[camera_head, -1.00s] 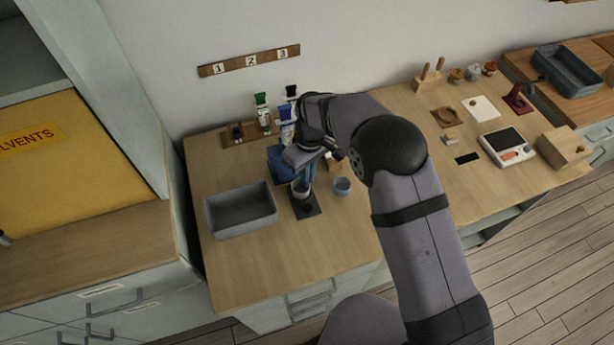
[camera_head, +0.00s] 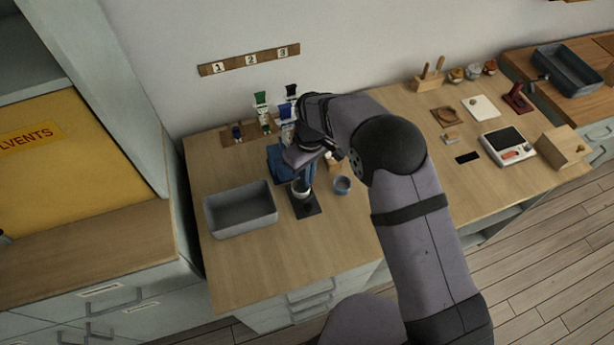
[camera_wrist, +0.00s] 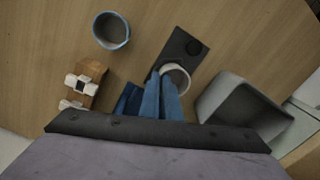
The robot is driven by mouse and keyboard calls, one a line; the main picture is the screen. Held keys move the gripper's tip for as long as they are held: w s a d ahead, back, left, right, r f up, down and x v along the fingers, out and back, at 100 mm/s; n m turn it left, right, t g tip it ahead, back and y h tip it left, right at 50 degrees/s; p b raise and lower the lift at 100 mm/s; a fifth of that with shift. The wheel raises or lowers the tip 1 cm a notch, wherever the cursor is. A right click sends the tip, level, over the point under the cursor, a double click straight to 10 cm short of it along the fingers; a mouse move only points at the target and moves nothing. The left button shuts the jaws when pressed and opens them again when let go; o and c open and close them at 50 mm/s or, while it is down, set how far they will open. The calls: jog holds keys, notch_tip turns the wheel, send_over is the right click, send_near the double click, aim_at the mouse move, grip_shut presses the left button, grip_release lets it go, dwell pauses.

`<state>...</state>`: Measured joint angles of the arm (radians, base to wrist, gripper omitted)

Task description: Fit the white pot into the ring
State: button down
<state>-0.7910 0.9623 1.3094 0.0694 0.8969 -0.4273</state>
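The white pot (camera_head: 301,192) is small and round, at the black plate (camera_head: 311,210) on the bench. It also shows in the wrist view (camera_wrist: 184,74), with its pale rim at my fingertips. My gripper (camera_wrist: 163,78) reaches down with two long blue fingers set close together, apparently on either side of the pot's near wall. The fingers hide part of the pot, and I cannot tell whether its base touches the plate. I cannot clearly make out the ring.
A grey bin (camera_head: 240,222) stands left of the plate and a blue cup (camera_head: 342,185) right of it. A scale (camera_head: 507,145) is far right. The bench front is clear.

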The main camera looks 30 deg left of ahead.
jog(key=shift+f, duration=0.2)
dwell(0.5)
jog(key=c, duration=1.9)
grip_release()
jog(key=shift+r, duration=0.1)
jog(key=shift+w+r+p, duration=0.15)
jog(key=shift+r+p, duration=1.45)
jog(key=shift+r, duration=0.8)
jog(key=r+b, duration=0.1)
jog(key=r, duration=0.2)
jog(key=r+b, duration=0.1)
jog(key=r, duration=0.3)
jog(key=shift+w+d+r+b, duration=0.15)
jog(key=shift+w+b, duration=0.05)
jog(key=shift+b, duration=0.15)
